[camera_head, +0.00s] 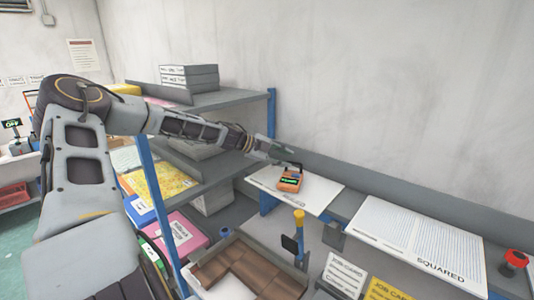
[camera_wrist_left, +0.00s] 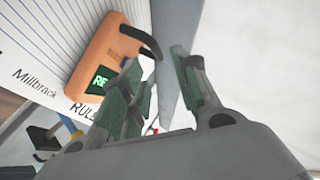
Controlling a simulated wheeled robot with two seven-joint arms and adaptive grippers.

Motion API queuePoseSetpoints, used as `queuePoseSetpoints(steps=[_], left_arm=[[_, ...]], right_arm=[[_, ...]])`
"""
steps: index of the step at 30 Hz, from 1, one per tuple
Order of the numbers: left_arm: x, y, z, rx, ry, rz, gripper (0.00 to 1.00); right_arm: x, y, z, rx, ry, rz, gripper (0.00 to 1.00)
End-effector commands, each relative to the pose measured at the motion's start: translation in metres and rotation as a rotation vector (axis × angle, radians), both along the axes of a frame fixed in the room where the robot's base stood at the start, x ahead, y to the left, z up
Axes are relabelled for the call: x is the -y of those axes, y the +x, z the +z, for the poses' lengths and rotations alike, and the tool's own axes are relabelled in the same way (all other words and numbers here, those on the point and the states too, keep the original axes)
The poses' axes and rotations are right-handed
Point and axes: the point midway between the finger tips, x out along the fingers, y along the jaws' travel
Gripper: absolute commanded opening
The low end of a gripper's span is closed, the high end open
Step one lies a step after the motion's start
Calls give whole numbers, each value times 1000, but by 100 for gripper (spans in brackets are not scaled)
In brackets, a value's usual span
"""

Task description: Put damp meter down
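The damp meter (camera_head: 289,182) is an orange device with a lit green display and a dark curved part on top. It rests on the white pad marked RULED (camera_head: 318,195) on the bench, and it also shows at the upper left of the left wrist view (camera_wrist_left: 104,52). My left gripper (camera_head: 284,157) is just above and beside the meter. In the left wrist view its fingers (camera_wrist_left: 158,82) are apart, with the meter outside them to the left and only the grey bench ledge behind the gap. My right gripper is not in view.
A pad marked SQUARED (camera_head: 415,243) lies to the right, with a red-topped object (camera_head: 516,259) beyond it. A yellow-topped post (camera_head: 299,218) stands in front. A tray of brown pieces (camera_head: 245,266) and job cards (camera_head: 384,290) are nearer. Shelves (camera_head: 215,98) stand on the left.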

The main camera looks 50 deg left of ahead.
Motion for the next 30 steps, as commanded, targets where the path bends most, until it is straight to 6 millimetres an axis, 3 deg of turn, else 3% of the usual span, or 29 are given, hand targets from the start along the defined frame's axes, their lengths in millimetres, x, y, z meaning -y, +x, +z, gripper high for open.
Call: queuePoseSetpoints(steps=[30], left_arm=[[-26, -52, 31, 0, -1, 0, 31]], right_arm=[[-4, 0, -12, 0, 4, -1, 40]])
